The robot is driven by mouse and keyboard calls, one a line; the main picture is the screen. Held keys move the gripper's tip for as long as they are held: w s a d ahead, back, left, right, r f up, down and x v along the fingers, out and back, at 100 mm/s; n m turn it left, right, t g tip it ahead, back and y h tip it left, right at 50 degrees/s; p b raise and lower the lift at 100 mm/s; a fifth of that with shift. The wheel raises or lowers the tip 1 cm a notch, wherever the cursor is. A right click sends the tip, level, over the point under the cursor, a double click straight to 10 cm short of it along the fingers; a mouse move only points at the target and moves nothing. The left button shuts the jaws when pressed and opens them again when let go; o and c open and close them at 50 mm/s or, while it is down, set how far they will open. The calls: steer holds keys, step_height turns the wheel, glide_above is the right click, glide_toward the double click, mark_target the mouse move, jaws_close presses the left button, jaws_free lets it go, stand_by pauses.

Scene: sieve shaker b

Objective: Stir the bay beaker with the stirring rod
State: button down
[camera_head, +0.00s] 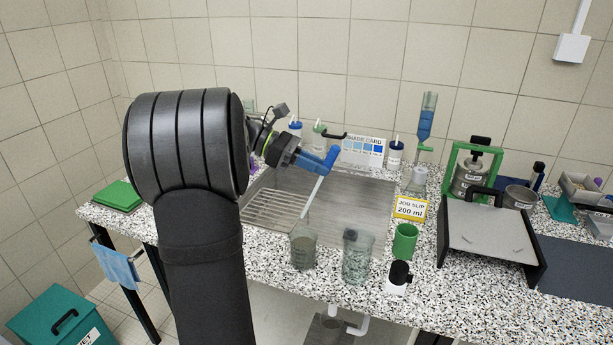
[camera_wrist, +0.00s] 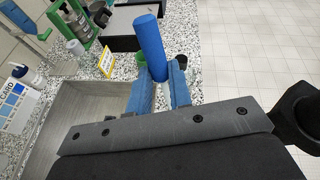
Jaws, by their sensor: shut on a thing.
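My gripper (camera_head: 316,161) is shut on the blue handle (camera_head: 332,156) of the stirring rod, above the sink. The pale rod (camera_head: 314,195) slants down and left in the head view. Its lower end appears just above and behind the rim of the left clear beaker (camera_head: 303,250). In the wrist view the blue handle (camera_wrist: 149,45) stands up between my blue fingers (camera_wrist: 160,82), and the rod below is hidden. A second clear beaker (camera_head: 357,262) stands to the right, with a dark object at its top. I cannot tell which is the bay beaker.
A green cup (camera_head: 405,243), a small black-topped white container (camera_head: 398,279) and a yellow job slip reading 200 ml (camera_head: 411,208) stand right of the beakers. A wire rack (camera_head: 274,209) lies by the sink (camera_head: 345,212). Bottles and a shade card (camera_head: 362,151) line the back.

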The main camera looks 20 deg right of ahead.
steer(key=shift+f, duration=5.6)
steer(key=shift+s+a+f, duration=0.1)
steer(key=shift+s+a, duration=0.2)
steer(key=shift+a, duration=0.45)
